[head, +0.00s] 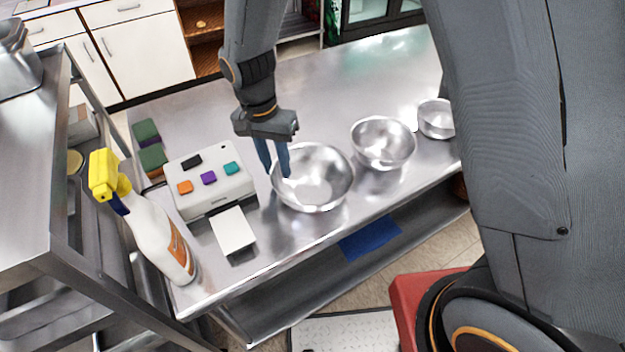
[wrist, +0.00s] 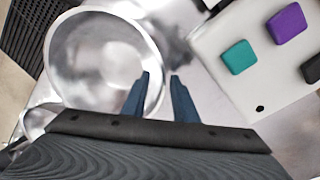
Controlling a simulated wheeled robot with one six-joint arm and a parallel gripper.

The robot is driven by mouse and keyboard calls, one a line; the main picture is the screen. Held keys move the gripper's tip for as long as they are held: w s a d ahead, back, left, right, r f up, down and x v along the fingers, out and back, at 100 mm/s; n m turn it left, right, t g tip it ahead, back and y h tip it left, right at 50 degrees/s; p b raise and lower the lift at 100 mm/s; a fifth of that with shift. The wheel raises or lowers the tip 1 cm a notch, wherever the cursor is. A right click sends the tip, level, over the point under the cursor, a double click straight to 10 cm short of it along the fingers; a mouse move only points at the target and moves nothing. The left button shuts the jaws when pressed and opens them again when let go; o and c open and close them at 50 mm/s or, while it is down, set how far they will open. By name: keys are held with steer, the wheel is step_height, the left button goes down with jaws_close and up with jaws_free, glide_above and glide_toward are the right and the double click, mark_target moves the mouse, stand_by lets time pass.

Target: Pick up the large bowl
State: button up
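The large bowl (head: 315,185) is a shiny steel bowl, upright and empty on the steel table, the leftmost and biggest of three. It also shows in the wrist view (wrist: 92,62). My gripper (head: 277,172) points down at the bowl's left rim with its two blue fingers apart. In the wrist view, the gripper (wrist: 160,76) has one finger over the bowl's inside and the other outside the rim, so the fingers straddle the rim. I see a gap between them and cannot tell whether either touches the bowl.
A medium bowl (head: 383,143) and a small bowl (head: 436,119) stand to the right. A white box with coloured blocks (head: 210,192) is close on the left, with a white card (head: 232,230) before it. A spray bottle (head: 150,225) stands farther left. The table's back is clear.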

jaws_close()
